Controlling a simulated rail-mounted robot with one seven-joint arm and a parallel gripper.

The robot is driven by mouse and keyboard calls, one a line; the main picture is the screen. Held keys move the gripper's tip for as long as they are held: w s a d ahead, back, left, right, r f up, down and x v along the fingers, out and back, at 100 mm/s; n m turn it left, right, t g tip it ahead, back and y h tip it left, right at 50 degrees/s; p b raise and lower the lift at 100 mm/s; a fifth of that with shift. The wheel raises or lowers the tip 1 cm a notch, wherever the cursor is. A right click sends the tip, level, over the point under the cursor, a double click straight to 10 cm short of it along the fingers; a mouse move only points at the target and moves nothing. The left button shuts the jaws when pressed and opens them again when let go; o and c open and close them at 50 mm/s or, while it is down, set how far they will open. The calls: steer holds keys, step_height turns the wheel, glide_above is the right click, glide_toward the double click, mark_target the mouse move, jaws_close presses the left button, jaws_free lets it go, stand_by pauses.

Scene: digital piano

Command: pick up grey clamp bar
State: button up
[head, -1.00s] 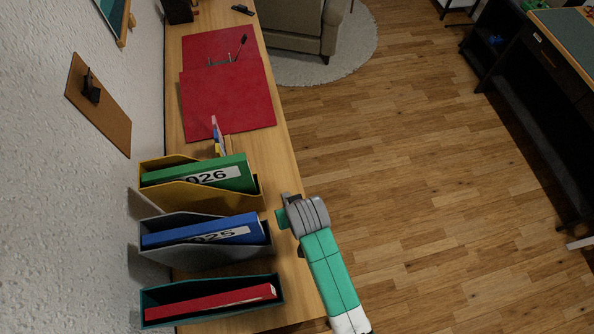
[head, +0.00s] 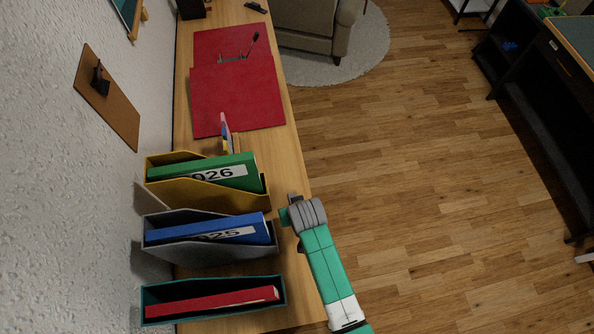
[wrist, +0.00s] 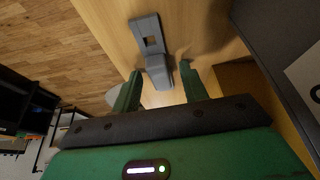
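A grey piece with a square hole (wrist: 148,38), which looks like the grey clamp bar, lies on the wooden desk in the wrist view. In the head view a small grey part (head: 294,198) shows at the desk's right edge, just above my gripper (head: 287,217). In the wrist view my gripper (wrist: 160,82) is open, with one green finger on each side of the piece's near end. Gaps show between the piece and both fingers, so it is not held. Contact between the piece and the desk is hard to judge.
Yellow (head: 215,197), grey (head: 210,250) and teal (head: 215,313) file holders with binders stand left of my gripper; the yellow and grey ones are close. An open red folder (head: 238,100) lies farther up the desk. Open floor (head: 430,180) is on the right.

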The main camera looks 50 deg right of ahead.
jaws_close()
steer(key=shift+r, duration=0.1)
steer(key=shift+r, duration=0.3)
steer(key=v, duration=0.3)
steer(key=shift+w+d, duration=0.15)
steer(key=shift+w, duration=0.05)
steer(key=s+a, duration=0.2)
steer(key=s, duration=0.2)
steer(key=s+a+r, duration=0.1)
steer(key=s+a, duration=0.2)
steer(key=s, duration=0.1)
steer(key=s+a+p, duration=0.1)
steer(key=s+a, duration=0.2)
steer(key=s, duration=0.1)
steer(key=shift+s+a+r, duration=0.2)
steer(key=shift+s+a, duration=0.05)
steer(key=shift+s, duration=0.15)
